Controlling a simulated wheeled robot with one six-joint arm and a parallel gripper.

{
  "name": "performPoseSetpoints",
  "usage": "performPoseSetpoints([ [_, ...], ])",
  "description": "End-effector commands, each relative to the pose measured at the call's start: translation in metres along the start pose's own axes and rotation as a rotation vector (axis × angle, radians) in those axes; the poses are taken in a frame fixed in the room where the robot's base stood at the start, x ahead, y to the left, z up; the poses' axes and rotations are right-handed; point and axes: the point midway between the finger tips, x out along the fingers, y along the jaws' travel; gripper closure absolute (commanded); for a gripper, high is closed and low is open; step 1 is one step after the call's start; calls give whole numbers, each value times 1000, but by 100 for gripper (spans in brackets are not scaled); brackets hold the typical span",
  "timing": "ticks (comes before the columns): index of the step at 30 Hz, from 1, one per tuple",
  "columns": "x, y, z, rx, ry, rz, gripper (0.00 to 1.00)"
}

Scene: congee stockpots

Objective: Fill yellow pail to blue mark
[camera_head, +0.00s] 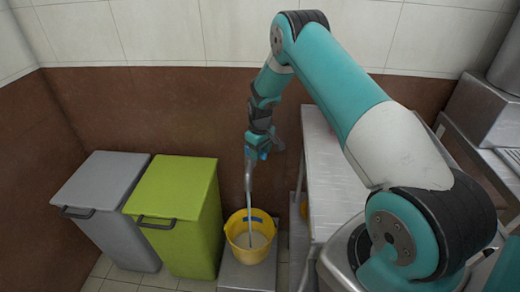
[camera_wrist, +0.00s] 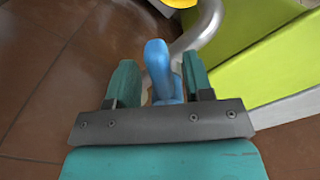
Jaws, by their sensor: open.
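The yellow pail (camera_head: 231,228) stands on a low grey platform below the tap, with pale liquid (camera_head: 250,240) inside. A blue mark (camera_head: 258,220) shows on its inner wall, above the liquid's surface. The silver spout (camera_head: 248,180) hangs over the pail, and a thin pale stream seems to run from it. My gripper (camera_head: 262,150) is at the tap by the wall. In the wrist view the open fingers (camera_wrist: 160,80) stand either side of the blue tap handle (camera_wrist: 157,58); contact is unclear. The spout (camera_wrist: 207,28) and pail edge (camera_wrist: 180,3) also show there.
A lime green bin (camera_head: 185,210) and a grey bin (camera_head: 100,190) stand left of the pail. A metal table (camera_head: 325,165) is close on the right. A brown tiled wall (camera_head: 130,105) is behind the tap. Little floor shows around the pail.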

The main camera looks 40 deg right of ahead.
Motion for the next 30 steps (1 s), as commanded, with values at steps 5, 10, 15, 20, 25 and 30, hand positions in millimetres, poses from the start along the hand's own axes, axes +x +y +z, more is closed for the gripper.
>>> performPoseSetpoints([
  [5, -13, 0, -1, 0, 3, 1, 53],
  [10, -49, 0, -1, 0, 5, 2, 53],
  [15, -94, 0, -1, 0, 5, 3, 53],
  [20, -132, 0, -1, 0, 4, 2, 53],
  [25, -160, 0, 0, 0, 2, 1, 53],
  [30, -172, 0, 0, 0, 0, 0, 53],
])
